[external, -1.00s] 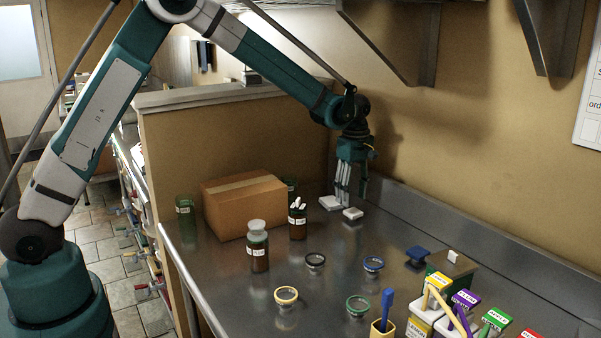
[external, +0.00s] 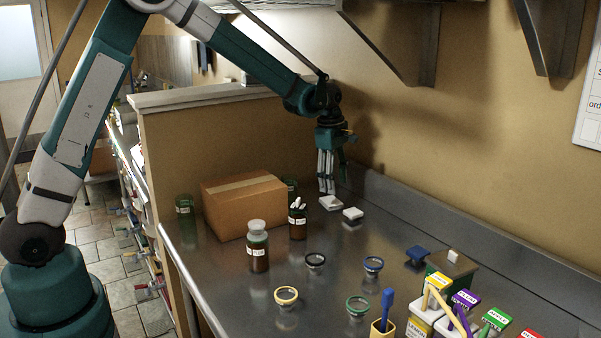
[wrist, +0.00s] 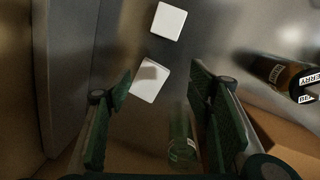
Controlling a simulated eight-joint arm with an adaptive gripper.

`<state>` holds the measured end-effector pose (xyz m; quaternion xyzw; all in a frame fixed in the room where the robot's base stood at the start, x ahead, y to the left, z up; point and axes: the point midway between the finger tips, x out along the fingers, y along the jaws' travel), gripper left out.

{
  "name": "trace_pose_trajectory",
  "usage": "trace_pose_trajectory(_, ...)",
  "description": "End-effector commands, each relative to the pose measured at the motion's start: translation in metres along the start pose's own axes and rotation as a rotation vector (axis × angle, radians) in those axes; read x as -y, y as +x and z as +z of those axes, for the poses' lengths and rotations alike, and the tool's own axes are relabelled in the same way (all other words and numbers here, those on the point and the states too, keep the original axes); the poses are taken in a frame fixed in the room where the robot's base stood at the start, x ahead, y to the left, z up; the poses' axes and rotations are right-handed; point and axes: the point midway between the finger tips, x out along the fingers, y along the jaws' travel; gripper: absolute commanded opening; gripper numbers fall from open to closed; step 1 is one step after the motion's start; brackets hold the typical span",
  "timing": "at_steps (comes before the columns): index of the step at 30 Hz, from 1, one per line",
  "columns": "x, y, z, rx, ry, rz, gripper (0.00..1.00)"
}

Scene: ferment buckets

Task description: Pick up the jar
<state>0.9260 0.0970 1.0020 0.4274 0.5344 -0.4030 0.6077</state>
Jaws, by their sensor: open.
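Several jars stand on the metal counter, and I cannot tell which one the task means. A green glass jar (external: 290,184) is partly hidden behind the cardboard box; a green glass jar also shows in the wrist view (wrist: 183,148), low between my fingers and nearer the right one. A brown labelled jar (external: 298,222) holds white-tipped sticks. A stoppered brown jar (external: 257,250) stands in front of the box, and another green jar (external: 184,206) stands to its left. My gripper (external: 327,188) is open and empty above the counter's back, right of the box; its fingers show in the wrist view (wrist: 160,88).
The cardboard box (external: 240,207) stands close to the jars. Two white blocks (external: 331,202) (external: 352,213) lie below and right of my gripper. Several ring-topped items, including a black one (external: 315,260), are in front. The wall and partition are close behind.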

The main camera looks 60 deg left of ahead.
Motion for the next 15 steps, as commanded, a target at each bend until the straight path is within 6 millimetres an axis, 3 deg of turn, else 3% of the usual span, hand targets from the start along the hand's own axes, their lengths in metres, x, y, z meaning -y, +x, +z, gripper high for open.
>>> trace_pose_trajectory(1,0.001,-0.006,-0.017,0.010,-0.060,0.017,0.52)
trace_pose_trajectory(15,0.023,-0.067,-0.150,0.144,-0.681,0.184,0.52)
